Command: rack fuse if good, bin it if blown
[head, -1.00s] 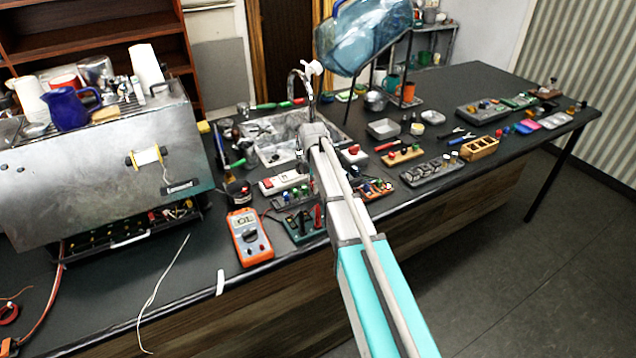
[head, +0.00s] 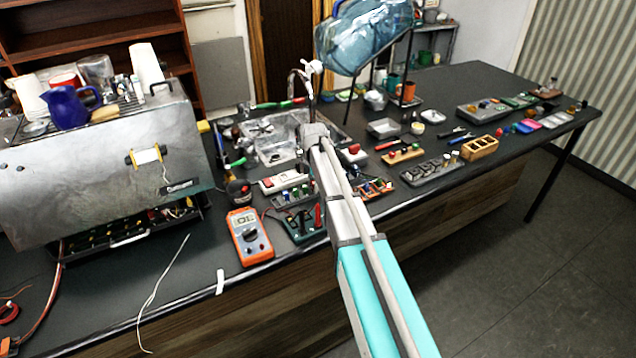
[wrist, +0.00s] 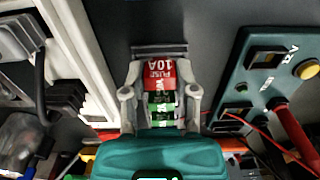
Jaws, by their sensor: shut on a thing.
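In the wrist view my gripper (wrist: 160,97) is shut on a red fuse (wrist: 159,72) marked "FUSE 10A". A green block with pale lettering (wrist: 161,107) shows just below the fuse; I cannot tell whether it is separate. A teal board (wrist: 262,75) with a black slot, a yellow button and a red probe lies to the right of the gripper, apart from the fuse. The board also shows in the head view (head: 296,236), beside the orange multimeter (head: 249,236), whose reading is too small to tell. My arm hides the gripper and fuse in the head view.
A slotted grey block (head: 432,171) and a wooden divided tray (head: 480,148) stand to the right. The metal brewer (head: 100,165) fills the left. The front left bench is mostly clear.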

